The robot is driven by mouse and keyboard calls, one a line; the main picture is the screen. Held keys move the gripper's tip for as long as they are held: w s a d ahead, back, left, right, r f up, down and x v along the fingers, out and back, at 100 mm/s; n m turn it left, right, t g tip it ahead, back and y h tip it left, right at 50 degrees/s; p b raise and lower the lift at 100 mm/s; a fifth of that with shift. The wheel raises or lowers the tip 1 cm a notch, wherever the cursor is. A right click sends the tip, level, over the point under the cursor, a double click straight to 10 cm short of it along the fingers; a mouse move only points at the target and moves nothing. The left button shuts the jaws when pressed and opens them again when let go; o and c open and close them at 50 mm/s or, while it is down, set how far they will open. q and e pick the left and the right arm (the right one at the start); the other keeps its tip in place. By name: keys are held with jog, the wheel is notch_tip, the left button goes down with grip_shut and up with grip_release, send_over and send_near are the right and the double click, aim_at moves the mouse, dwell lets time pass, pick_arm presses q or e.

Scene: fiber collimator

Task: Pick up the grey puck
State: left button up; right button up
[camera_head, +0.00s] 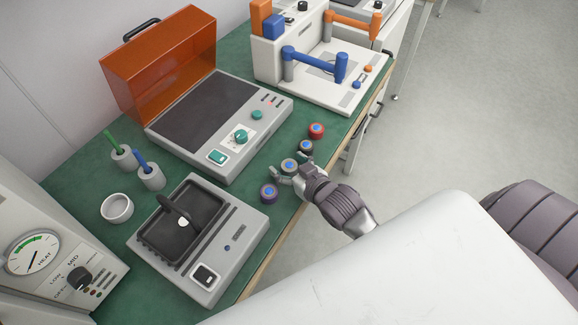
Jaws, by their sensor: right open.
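The grey puck (290,165), with a blue centre on top, lies on the green table near its right edge. My right gripper (289,172) is open, with its fingers low around the near side of the grey puck. One finger is to the left of the puck and the other to its right. I cannot tell whether either finger touches it. My left gripper is not in view.
A purple puck (268,193) lies close in front, a dark puck (306,147) and a red puck (317,130) just behind. A grey device (252,235) stands at the front, a larger one with a raised orange lid (160,65) behind. Little bare table (262,167) shows between.

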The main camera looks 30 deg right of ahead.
jog(key=c, duration=1.3)
jog(key=shift+r, duration=0.1)
